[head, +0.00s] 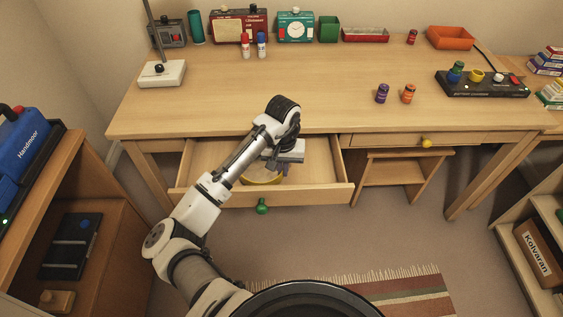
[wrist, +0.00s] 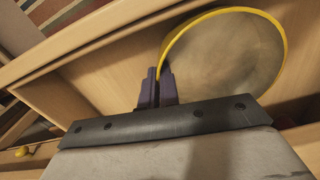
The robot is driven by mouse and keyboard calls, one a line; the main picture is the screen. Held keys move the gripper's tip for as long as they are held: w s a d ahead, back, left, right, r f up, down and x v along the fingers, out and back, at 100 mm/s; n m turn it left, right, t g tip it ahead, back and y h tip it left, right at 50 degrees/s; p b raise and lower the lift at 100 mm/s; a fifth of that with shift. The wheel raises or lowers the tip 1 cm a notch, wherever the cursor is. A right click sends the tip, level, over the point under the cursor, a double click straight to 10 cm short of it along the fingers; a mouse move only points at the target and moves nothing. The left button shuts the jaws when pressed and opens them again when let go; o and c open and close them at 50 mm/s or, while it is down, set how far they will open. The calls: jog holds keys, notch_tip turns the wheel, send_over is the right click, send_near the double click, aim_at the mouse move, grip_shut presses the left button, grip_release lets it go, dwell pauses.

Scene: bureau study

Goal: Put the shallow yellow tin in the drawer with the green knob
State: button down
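The shallow yellow tin (head: 262,182) is inside the open drawer (head: 325,185) with the green knob (head: 262,206), partly hidden by my arm. In the wrist view the tin (wrist: 225,52) shows its yellow rim and dull grey-brown inside. My gripper (head: 284,168) is down over the drawer. In the wrist view my gripper's dark fingers (wrist: 160,76) are close together, with the tin's near rim between them. I cannot tell whether the tin rests on the drawer floor or hangs just above it.
A second drawer with a yellow knob (head: 426,143) is shut, at right. Purple (head: 382,93) and orange (head: 408,94) jars stand on the desk (head: 320,115). A lamp base (head: 162,73) stands at left. A stool (head: 388,172) is under the desk.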

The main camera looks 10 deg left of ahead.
jog(key=shift+f, duration=0.65)
jog(key=w, duration=0.1)
jog(key=w+a+p, duration=0.1)
jog(key=w, duration=0.1)
jog(key=shift+w+r, duration=0.15)
jog(key=shift+w, duration=0.05)
jog(key=shift+w+a+f, duration=0.1)
jog(key=shift+w+f, duration=0.15)
jog(key=shift+f, duration=0.45)
jog(key=c, duration=1.6)
grip_release()
jog(key=shift+f, duration=0.15)
jog(key=shift+c, duration=0.2)
notch_tip(320, 180, up, 12)
jog(key=shift+r, duration=0.2)
